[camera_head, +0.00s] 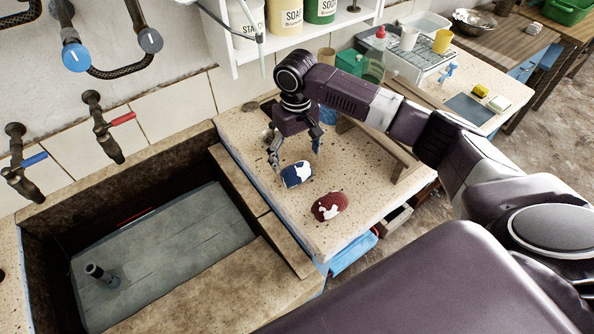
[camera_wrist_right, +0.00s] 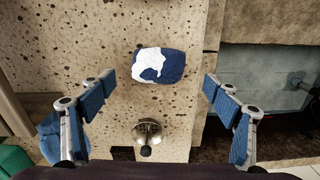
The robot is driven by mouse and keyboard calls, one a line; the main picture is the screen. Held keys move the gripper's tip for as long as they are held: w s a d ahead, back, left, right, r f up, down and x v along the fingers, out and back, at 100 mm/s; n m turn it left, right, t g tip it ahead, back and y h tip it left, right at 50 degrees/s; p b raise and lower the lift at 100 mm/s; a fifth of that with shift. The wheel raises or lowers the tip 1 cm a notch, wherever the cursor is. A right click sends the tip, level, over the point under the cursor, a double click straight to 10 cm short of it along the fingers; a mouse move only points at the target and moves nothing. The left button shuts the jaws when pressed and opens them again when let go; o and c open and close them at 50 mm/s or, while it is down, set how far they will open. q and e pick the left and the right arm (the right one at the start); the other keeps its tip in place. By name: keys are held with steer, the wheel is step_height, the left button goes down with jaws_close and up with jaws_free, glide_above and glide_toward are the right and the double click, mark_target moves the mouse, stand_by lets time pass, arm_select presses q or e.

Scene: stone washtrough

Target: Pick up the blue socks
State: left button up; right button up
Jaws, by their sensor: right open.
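The blue socks (camera_head: 296,174) are a rounded blue-and-white bundle on the speckled stone counter (camera_head: 240,125), near the trough's edge. They also show in the right wrist view (camera_wrist_right: 159,66), apart from the fingers and a little beyond the fingertips. My right gripper (camera_head: 297,158) is open above the counter, at the bundle's far side. In the right wrist view its two fingers (camera_wrist_right: 158,84) are spread wide with nothing between them. My left gripper is in neither view.
A red-and-white bundle (camera_head: 330,206) lies close to the blue one. A stone trough (camera_head: 165,200) with a grey bottom opens to the left. A small metal knob-like object (camera_wrist_right: 147,133) stands on the counter. A wooden rail (camera_head: 385,145) and a bottle (camera_head: 375,60) are to the right.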

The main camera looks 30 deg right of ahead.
mark_target(297, 168)
steer(key=f, duration=0.3)
steer(key=f+p, duration=0.1)
steer(key=f, duration=0.1)
steer(key=shift+w+d+f, duration=0.1)
steer(key=shift+d+f, duration=0.1)
steer(key=shift+f, duration=0.2)
steer(key=c, duration=1.4)
steer(key=shift+r, duration=0.1)
